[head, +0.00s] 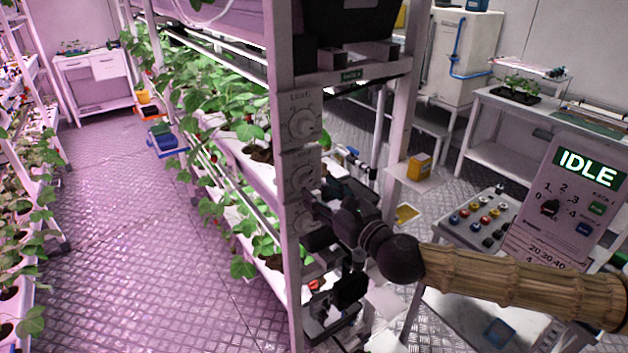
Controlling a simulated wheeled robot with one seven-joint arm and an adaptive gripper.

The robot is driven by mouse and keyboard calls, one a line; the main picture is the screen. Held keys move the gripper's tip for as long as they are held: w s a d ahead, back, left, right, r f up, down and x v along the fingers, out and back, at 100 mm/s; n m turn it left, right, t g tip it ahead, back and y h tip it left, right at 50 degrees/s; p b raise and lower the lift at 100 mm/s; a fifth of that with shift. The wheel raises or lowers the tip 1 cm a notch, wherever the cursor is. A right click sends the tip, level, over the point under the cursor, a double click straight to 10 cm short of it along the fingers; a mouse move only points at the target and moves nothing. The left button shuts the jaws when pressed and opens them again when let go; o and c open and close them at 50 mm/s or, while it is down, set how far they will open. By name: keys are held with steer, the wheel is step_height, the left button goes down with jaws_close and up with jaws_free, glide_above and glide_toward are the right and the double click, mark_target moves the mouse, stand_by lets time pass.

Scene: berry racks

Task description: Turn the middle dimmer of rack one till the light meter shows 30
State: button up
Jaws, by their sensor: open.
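The rack post (289,250) carries a column of light-coloured dimmer plates. The top dimmer (302,123) has a round knob and shows clearly. The middle dimmer (301,178) is below it, its knob partly hidden by my gripper. A lower dimmer (304,219) is mostly covered by the gripper. My gripper (318,206) is dark and open, close to the post at the middle and lower dimmers. Whether it touches a knob I cannot tell. A panel at the right (570,200) reads "IDLE". I see no light meter reading that I can make out.
Leafy plants (230,95) fill the rack shelves left of the post. A yellow box (419,166) and a button console (478,219) stand right of the post. The aisle floor (150,240) at left is clear.

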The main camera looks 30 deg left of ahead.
mark_target(309, 183)
steer(key=shift+p+x, duration=0.6)
steer(key=shift+x, duration=1.35)
steer(key=c, duration=1.1)
